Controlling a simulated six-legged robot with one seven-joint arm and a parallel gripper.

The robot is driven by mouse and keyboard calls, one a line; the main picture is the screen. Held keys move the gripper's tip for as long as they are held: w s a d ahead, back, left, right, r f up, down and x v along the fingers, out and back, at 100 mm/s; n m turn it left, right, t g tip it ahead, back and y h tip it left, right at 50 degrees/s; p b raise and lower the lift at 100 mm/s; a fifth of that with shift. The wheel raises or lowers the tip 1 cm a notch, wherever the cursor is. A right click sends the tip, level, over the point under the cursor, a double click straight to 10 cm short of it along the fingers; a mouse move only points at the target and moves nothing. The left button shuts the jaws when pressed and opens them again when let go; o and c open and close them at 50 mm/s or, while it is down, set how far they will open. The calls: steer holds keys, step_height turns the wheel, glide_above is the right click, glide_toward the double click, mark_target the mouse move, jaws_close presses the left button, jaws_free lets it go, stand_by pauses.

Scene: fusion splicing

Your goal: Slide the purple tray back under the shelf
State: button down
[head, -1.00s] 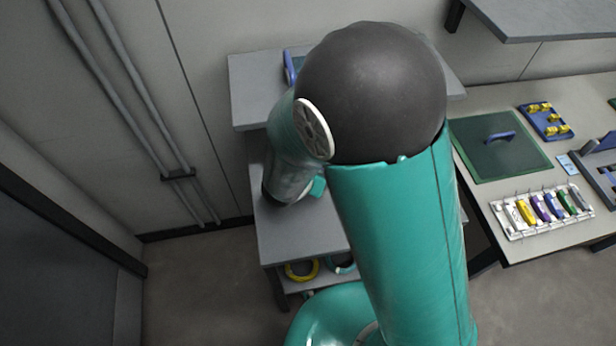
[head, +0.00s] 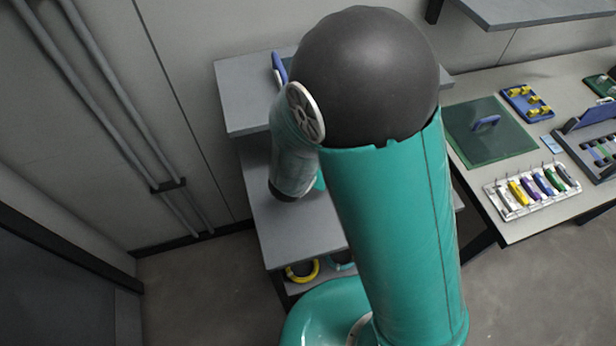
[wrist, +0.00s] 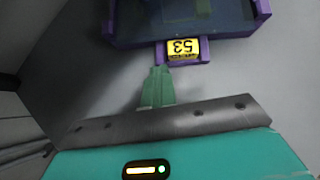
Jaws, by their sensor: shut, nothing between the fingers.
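The purple tray (wrist: 211,48) is at the top of the wrist view, with a dark bluish inside. A yellow label (wrist: 183,48) reading 53 sits in a purple holder on its near side. My gripper (wrist: 158,76) shows as green fingers that are shut and empty, just short of the tray's near side and slightly left of the label. I cannot tell whether the fingertips touch the tray. In the head view my arm hides the tray and gripper. The shelf shows there as a grey stepped unit with an upper board (head: 245,97) and a lower board (head: 290,222).
A blue-handled item (head: 279,68) is on the upper board. Yellow (head: 302,271) and teal rings lie below the lower board. The workbench (head: 535,225) at right holds a green mat (head: 487,145) and a rack of coloured pieces (head: 532,193). Grey wall pipes (head: 100,92) stand at left.

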steer(key=shift+s+a+r, duration=0.1)
steer(key=shift+s+r, duration=0.05)
steer(key=v, duration=1.3)
steer(key=d+r+g+y, duration=0.25)
steer(key=d+g, duration=0.35)
steer(key=d, duration=0.8)
steer(key=x, duration=1)
steer(key=shift+w, duration=0.3)
steer(key=w, duration=0.1)
steer(key=w+d, duration=0.1)
steer(key=shift+w, duration=0.3)
steer(key=shift+w+d+r, duration=0.1)
steer(key=shift+w+d, duration=0.2)
steer(key=shift+w, duration=0.3)
